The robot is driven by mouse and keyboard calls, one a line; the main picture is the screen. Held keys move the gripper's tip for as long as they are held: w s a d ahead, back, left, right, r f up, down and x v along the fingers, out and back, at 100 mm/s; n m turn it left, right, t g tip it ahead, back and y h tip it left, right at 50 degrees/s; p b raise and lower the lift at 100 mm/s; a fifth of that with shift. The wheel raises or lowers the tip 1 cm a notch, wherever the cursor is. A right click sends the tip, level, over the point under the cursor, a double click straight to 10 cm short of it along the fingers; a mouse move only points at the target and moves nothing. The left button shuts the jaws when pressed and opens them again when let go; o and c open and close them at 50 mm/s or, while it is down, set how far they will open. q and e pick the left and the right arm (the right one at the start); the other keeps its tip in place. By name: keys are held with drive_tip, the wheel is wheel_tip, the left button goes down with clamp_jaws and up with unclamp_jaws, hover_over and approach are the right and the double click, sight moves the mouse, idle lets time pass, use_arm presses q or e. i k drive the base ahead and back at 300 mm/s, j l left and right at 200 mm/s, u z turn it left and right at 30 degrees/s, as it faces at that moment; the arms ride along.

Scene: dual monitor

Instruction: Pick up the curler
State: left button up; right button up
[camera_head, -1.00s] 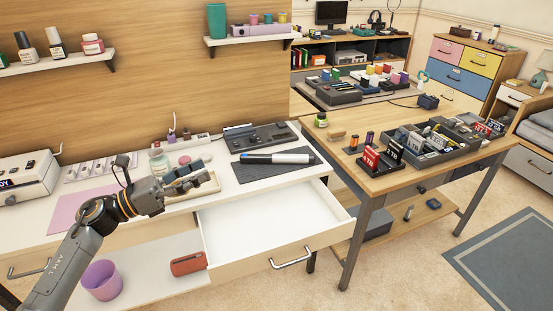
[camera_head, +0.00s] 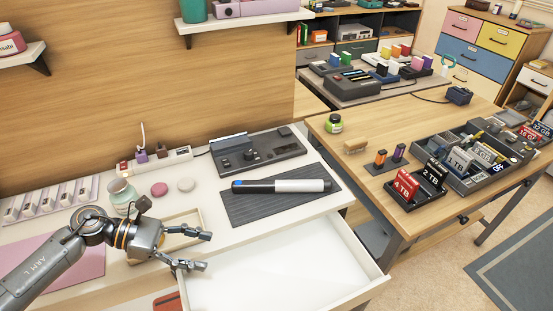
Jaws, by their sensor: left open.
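The curler (camera_head: 285,186) is a long rod with a black left part, a blue band and a white right part. It lies on a dark ribbed mat (camera_head: 262,206) on the white desk. My left gripper (camera_head: 205,250) is open and empty, left of and nearer than the curler, over the desk's front edge by the open drawer. It is apart from the curler. My right gripper is not in view.
The open drawer (camera_head: 290,275) is empty and juts out below the curler. A jar (camera_head: 122,195), a shallow tray (camera_head: 185,218) and a dark console (camera_head: 258,150) stand on the desk. A wooden table (camera_head: 345,130) with cartridges adjoins at right.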

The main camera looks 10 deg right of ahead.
sight(290, 185)
drive_tip(key=i+l, duration=0.1)
drive_tip(key=i, duration=0.75)
drive_tip(key=i+l, duration=0.1)
drive_tip(key=l, duration=0.4)
